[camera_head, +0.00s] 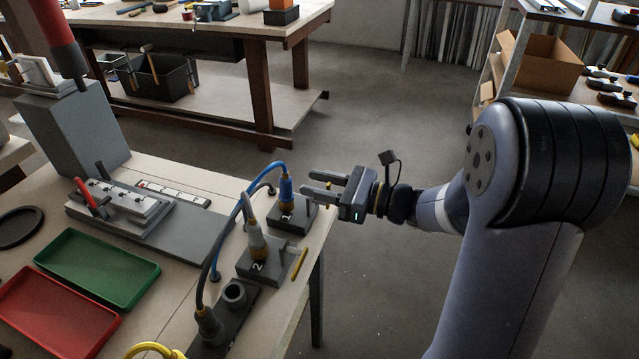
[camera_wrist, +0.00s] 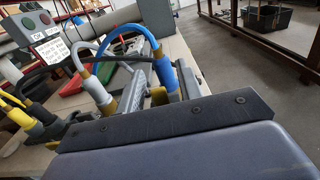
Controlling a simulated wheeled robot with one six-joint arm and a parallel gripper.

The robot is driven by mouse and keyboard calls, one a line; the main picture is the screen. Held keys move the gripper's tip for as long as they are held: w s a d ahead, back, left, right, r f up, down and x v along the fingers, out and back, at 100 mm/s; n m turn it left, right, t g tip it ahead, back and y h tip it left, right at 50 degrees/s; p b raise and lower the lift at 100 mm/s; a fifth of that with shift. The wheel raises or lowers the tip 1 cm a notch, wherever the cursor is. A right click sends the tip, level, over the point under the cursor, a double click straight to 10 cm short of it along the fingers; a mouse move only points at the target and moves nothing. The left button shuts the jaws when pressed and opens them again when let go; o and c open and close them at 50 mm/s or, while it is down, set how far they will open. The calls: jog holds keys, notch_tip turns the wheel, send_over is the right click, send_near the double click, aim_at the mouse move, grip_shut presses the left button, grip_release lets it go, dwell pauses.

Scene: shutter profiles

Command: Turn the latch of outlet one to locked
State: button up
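Outlet one is a dark grey box (camera_head: 290,217) marked 1 at the right edge of the workbench. A blue plug (camera_head: 286,190) stands upright in it, and the plug also shows in the wrist view (camera_wrist: 164,72). A small yellow piece (camera_head: 328,185), seemingly the outlet's latch, shows by my gripper's fingers and is partly hidden. My gripper (camera_head: 309,182) is level, with its fingers apart and pointing left over the right side of outlet one. I see nothing held between them. Whether a finger touches the latch I cannot tell.
Outlet two (camera_head: 252,267) holds a grey-white plug (camera_head: 257,238) and has a yellow bar (camera_head: 299,263) at its right side. A dark plug (camera_head: 209,325) stands nearer. Blue and black cables arch left of outlet one. Green (camera_head: 98,268) and red (camera_head: 55,310) trays lie left. Floor right of the bench is clear.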

grip_shut()
